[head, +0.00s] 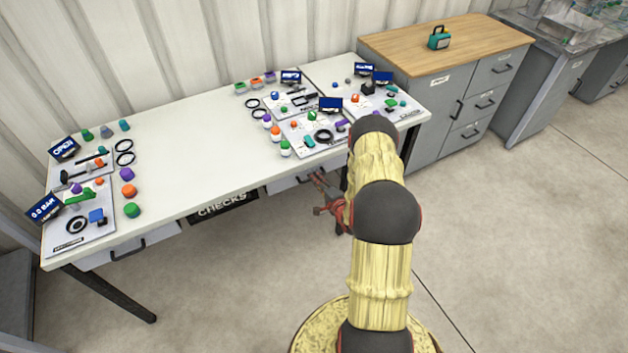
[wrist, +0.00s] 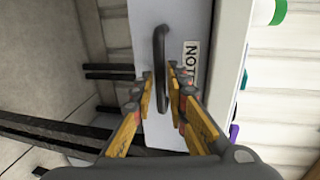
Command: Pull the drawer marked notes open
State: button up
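The drawer marked notes (wrist: 192,22) has a pale front with a dark bar handle (wrist: 159,45) and a label (wrist: 190,63) of which I read only "NOT"; my gripper covers the rest. In the head view its pale front (head: 284,184) shows under the right part of the table, partly behind my arm. In the head view the red gripper (head: 325,200) is at the drawer front below the table edge. I cannot tell whether the drawer stands slightly out.
A dark panel marked CHECKS (head: 222,208) sits left of this drawer, and another drawer (head: 130,252) is at the table's left. The white table (head: 200,150) carries boards with small parts. A grey cabinet (head: 430,110) stands to the right. The floor in front is clear.

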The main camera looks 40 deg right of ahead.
jog(key=shift+w+d+f, duration=0.15)
jog(key=shift+w, duration=0.55)
grip_shut()
dwell(0.3)
